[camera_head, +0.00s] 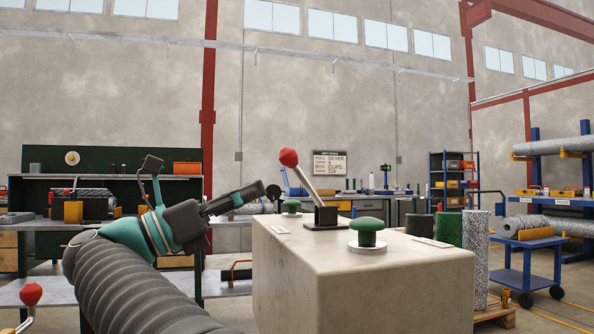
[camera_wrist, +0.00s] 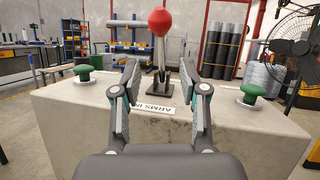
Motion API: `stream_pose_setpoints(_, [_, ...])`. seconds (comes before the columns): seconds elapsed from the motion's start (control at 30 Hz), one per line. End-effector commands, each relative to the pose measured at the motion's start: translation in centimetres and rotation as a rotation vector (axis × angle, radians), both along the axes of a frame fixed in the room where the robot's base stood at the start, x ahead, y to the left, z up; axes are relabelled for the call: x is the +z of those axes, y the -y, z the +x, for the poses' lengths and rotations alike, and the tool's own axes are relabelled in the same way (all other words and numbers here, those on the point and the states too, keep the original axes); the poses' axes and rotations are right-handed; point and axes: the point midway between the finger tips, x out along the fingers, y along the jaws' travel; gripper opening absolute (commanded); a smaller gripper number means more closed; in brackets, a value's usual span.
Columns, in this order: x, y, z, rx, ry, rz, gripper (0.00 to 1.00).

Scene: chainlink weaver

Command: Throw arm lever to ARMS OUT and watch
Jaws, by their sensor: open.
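The arm lever (camera_head: 303,176) has a red ball knob (camera_head: 289,157) on a metal rod in a dark slotted base (camera_head: 321,216). It leans left in the head view, toward my gripper (camera_head: 266,189). The lever stands on top of a pale concrete-like pedestal (camera_head: 365,285). In the wrist view the red knob (camera_wrist: 161,22) stands ahead, above and between the fingertips of my gripper (camera_wrist: 159,68). The gripper is open and empty, and seems apart from the lever. A white plate (camera_wrist: 152,108) on the near edge reads "ARMS I…", its end hidden by a finger.
Green mushroom buttons flank the lever, one (camera_head: 368,233) near and one (camera_head: 291,206) far. Another red knob (camera_head: 31,294) shows at lower left. A blue cart (camera_head: 528,265) and mesh rolls (camera_head: 475,245) stand right of the pedestal. A large fan (camera_wrist: 293,40) stands at right in the wrist view.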

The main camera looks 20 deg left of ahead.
Motion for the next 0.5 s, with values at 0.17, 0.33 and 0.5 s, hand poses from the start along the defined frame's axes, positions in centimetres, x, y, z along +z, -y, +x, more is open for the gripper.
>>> stream_pose_setpoints(0.17, [1.5,2.5,2.3,-0.004,0.001,0.001,0.43])
stream_pose_setpoints(0.33, [2.6,4.5,4.1,-0.003,0.001,0.001,0.43])
stream_pose_setpoints(0.5, [3.4,5.9,5.5,0.000,0.001,-0.001,0.43])
